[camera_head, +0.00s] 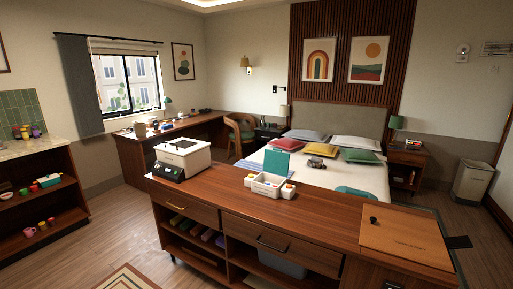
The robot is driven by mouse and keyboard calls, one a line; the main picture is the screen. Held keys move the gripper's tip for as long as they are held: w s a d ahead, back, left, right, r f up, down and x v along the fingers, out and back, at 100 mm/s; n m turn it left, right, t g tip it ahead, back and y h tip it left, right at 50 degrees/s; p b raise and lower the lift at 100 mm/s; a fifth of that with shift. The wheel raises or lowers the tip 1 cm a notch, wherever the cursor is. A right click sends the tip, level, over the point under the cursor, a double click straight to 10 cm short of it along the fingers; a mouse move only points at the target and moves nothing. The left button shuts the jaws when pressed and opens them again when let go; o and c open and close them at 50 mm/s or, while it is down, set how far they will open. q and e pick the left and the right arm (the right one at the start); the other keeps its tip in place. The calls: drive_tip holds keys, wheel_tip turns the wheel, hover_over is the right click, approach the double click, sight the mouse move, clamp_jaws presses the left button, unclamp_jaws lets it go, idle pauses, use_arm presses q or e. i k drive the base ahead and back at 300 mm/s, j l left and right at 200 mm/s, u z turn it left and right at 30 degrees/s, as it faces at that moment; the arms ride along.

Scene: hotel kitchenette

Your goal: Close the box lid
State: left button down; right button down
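A white box (266,189) stands on the wooden counter, near the middle of the picture. A teal panel (277,164) stands upright at its back edge and looks like its raised lid. Small white items with coloured tops stand in or beside the box; the box's inside is too small to make out clearly. Neither of my grippers shows in this view.
A white and black appliance (183,157) stands at the counter's left end. A flat brown board (405,237) with a small black knob-like thing (373,220) lies at the right. The counter (320,218) between box and board is clear. A bed (358,176) stands behind.

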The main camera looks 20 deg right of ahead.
sight(275, 161)
drive_tip(key=i+j+z, duration=0.1)
drive_tip(key=z, duration=0.25)
drive_tip(key=i+j+z, duration=0.15)
drive_tip(key=z, duration=0.2)
drive_tip(key=i+j+z, duration=0.25)
drive_tip(key=z, duration=0.15)
drive_tip(key=i+j, duration=0.2)
drive_tip(key=j, duration=0.15)
drive_tip(key=i+j+z, duration=0.1)
drive_tip(key=j, duration=0.25)
drive_tip(key=i+j, duration=0.3)
drive_tip(key=i+j+z, duration=0.1)
drive_tip(key=j, duration=0.3)
drive_tip(key=i+j, duration=0.25)
drive_tip(key=j, duration=0.15)
drive_tip(key=i+j+z, duration=0.1)
drive_tip(key=j, duration=0.25)
drive_tip(key=i+j, duration=0.25)
drive_tip(key=j, duration=0.15)
drive_tip(key=i+j+z, duration=0.1)
drive_tip(key=j, duration=0.3)
drive_tip(key=i, duration=0.1)
